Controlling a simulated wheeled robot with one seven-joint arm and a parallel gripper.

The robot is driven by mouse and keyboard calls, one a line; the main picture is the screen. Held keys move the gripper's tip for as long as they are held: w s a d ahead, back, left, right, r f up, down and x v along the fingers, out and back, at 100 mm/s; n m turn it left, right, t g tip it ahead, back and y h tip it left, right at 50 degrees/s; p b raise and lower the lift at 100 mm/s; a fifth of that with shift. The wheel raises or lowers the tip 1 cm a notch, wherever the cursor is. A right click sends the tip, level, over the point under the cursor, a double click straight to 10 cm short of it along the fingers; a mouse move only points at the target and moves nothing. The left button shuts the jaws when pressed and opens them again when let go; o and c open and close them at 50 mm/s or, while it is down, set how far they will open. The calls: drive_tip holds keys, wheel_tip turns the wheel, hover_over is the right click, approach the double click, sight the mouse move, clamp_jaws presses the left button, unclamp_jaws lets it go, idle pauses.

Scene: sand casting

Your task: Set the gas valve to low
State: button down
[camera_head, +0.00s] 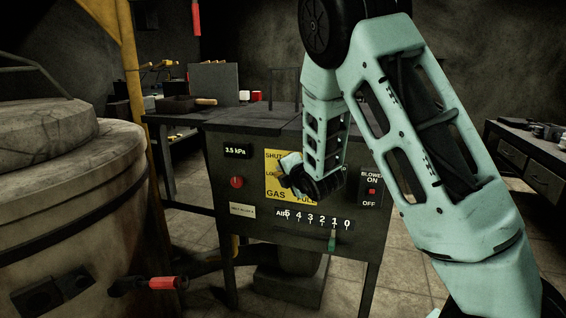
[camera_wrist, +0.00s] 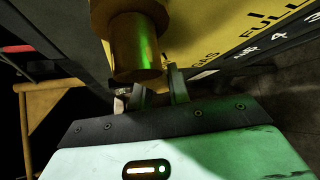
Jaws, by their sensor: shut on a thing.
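The yellow gas plate (camera_head: 272,164) is on the front of the dark control cabinet (camera_head: 225,170). It reads SHUT, LO and GAS at the left and FULL at the lower right, partly covered by my arm. My gripper (camera_head: 293,180) is at the plate and hides the valve in the head view. In the wrist view, the brass-coloured round valve body (camera_wrist: 136,48) stands out from the plate, just beyond my fingers (camera_wrist: 150,98). My gripper is shut on the valve's handle, which is mostly hidden, so its exact setting cannot be told.
An air scale with a green-handled lever (camera_head: 331,240) sits just below my gripper. A blower switch (camera_head: 371,191) is to the right; a red button (camera_head: 237,182) and a 3.5 kPa readout (camera_head: 236,151) are to the left. A round furnace (camera_head: 70,190) with a red handle (camera_head: 165,283) stands left.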

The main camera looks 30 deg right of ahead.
drive_tip(key=shift+s+d+f+g+p, duration=0.1)
drive_tip(key=shift+f+g+p, duration=0.15)
drive_tip(key=shift+g+p, duration=0.1)
idle(0.3)
drive_tip(key=c, duration=1.3)
unclamp_jaws()
drive_tip(key=shift+s, duration=0.1)
drive_tip(key=shift+b+v, duration=5.55)
drive_tip(key=shift+v, duration=3.05)
